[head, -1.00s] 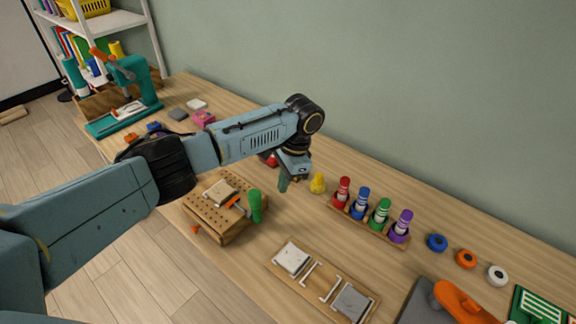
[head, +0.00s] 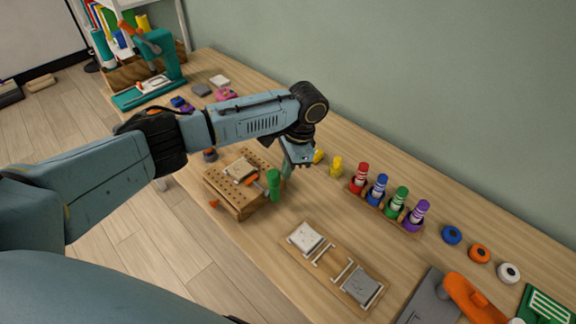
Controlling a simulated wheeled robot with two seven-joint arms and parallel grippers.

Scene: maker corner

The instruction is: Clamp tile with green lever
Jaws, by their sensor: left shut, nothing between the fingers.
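The tile (head: 240,168), pale and square, lies on top of a wooden block with holes (head: 226,188). A clamp with orange parts (head: 251,180) sits at the block's right side, by the tile. Its green lever (head: 274,186) stands up at the block's right edge. My left gripper (head: 287,172) points down just right of and behind the green lever, shut and empty. I cannot tell whether its fingers touch the lever. My right gripper is not in view.
A board with white and grey tiles (head: 318,258) lies in front. A rack of coloured markers (head: 408,224) and yellow pieces (head: 336,166) stand right of my gripper. A teal press (head: 165,62) is at the far left. Bare table lies between block and board.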

